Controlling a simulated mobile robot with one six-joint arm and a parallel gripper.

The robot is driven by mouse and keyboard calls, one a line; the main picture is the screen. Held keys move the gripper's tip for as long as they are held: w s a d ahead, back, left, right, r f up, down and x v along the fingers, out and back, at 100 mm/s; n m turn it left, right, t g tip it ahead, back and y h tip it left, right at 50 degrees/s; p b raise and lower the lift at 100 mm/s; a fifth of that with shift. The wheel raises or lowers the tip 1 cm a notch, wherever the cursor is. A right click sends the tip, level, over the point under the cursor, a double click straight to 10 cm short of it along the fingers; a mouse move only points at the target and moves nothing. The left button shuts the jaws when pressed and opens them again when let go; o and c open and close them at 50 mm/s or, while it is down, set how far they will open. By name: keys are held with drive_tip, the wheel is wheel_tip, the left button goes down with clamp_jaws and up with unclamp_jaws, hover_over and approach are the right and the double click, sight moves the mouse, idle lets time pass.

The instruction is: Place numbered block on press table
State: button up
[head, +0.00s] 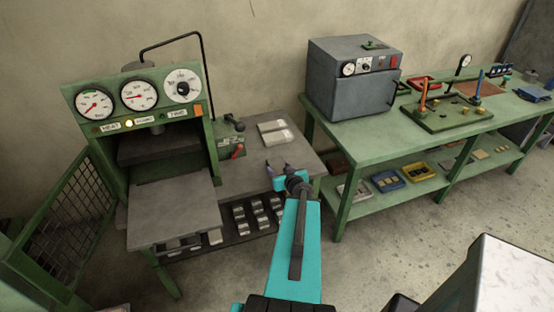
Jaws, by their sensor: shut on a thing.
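My gripper (279,168) is over the grey side table, to the right of the press. It is shut on a small block, which is mostly hidden by the fingers and wrist; no number can be read. The press table (172,212) is a bare grey plate at the front of the green press (137,100), left of my gripper and apart from it. Several small grey metal blocks (260,208) stand in rows on a dark shelf below the side table, left of my arm.
A pale flat pad (274,132) lies on the side table (250,160). The mesh guard (66,228) stands swung open left of the press. A grey oven (353,78) sits on the green bench (330,123) at right. The press table's top is clear.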

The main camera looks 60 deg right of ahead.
sight(280, 160)
drive_tip(key=shift+w+d+f+b, duration=0.2)
drive_tip(key=shift+w+d+b, duration=0.3)
drive_tip(key=shift+b, duration=1.15)
drive_tip(key=w+d+b, duration=0.1)
drive_tip(key=b, duration=0.5)
drive_tip(key=shift+d, duration=0.25)
drive_tip(key=shift+w+d+f+b, duration=0.1)
drive_tip(key=shift+w+d+b, duration=0.15)
drive_tip(key=shift+b, duration=0.7)
drive_tip(key=shift+w+d+b, duration=0.15)
drive_tip(key=shift+d+b, duration=0.05)
drive_tip(key=shift+b, duration=0.8)
drive_tip(key=d+b, duration=0.1)
drive_tip(key=b, duration=0.5)
drive_tip(key=shift+w+d, duration=0.1)
drive_tip(key=shift+w, duration=0.25)
drive_tip(key=shift+w+d, duration=0.2)
drive_tip(key=shift+d, duration=0.1)
drive_tip(key=shift+w+d+f+p, duration=0.15)
drive_tip(key=shift+w+d+p, duration=0.4)
drive_tip(key=shift+w+d, duration=0.75)
drive_tip(key=shift+w+d+f+p, duration=0.15)
drive_tip(key=shift+w+d+p, duration=0.35)
drive_tip(key=shift+w+d, duration=0.8)
drive_tip(key=shift+s+d, duration=0.25)
drive_tip(key=shift+s, duration=0.05)
drive_tip(key=shift+f, duration=0.15)
